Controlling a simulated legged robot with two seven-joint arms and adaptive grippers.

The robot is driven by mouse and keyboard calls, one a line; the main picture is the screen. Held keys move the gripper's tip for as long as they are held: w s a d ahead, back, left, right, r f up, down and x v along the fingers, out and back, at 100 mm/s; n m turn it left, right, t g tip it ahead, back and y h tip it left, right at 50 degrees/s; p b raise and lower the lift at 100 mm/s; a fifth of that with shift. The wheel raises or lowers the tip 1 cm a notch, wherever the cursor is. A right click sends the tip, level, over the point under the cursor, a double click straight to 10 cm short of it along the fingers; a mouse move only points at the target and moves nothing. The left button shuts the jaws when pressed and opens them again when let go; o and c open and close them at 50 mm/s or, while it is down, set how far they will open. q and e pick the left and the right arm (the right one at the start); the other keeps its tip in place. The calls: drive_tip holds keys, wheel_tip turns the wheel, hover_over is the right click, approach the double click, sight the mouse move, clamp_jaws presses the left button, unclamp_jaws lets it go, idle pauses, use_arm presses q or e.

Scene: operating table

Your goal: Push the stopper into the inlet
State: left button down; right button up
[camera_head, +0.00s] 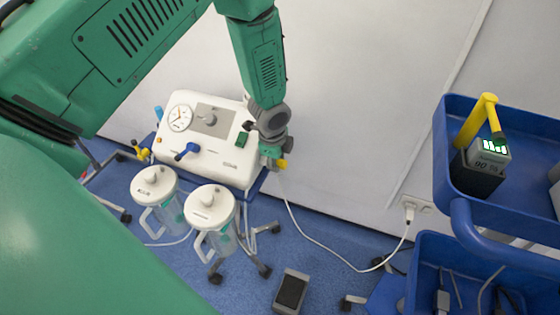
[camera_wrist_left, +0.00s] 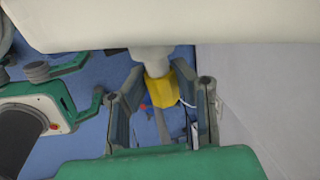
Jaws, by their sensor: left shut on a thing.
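A white suction unit (camera_head: 222,153) with a dial stands against the wall. A yellow stopper (camera_head: 283,163) is at its right side, beside my left gripper (camera_head: 271,158). In the left wrist view the yellow stopper (camera_wrist_left: 162,88) lies between the fingers of my left gripper (camera_wrist_left: 166,92), which is shut on it. The stopper meets a pale round stub (camera_wrist_left: 153,58) that comes out from the white body above; I cannot tell how deep it sits. The inlet's opening is hidden. My right gripper is in neither view.
Two lidded jars (camera_head: 209,208) hang at the unit's front. A blue knob (camera_head: 187,151) sticks out there. A white cable runs to a wall socket (camera_head: 416,205). A blue tray (camera_head: 522,198) at right holds a battery-like box (camera_head: 479,171). A foot pedal (camera_head: 291,291) lies on the floor.

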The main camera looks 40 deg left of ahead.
use_arm(q)
drive_tip(key=shift+a, duration=0.2)
drive_tip(key=c, duration=1.3)
unclamp_jaws()
drive_tip(key=shift+a, duration=0.15)
drive_tip(key=shift+o, duration=0.2)
wheel_tip(320, 180, up, 12)
drive_tip(key=s, duration=0.2)
drive_tip(key=shift+s+d+f, duration=0.15)
drive_tip(key=shift+d+f, duration=0.1)
drive_tip(key=shift+d, duration=0.05)
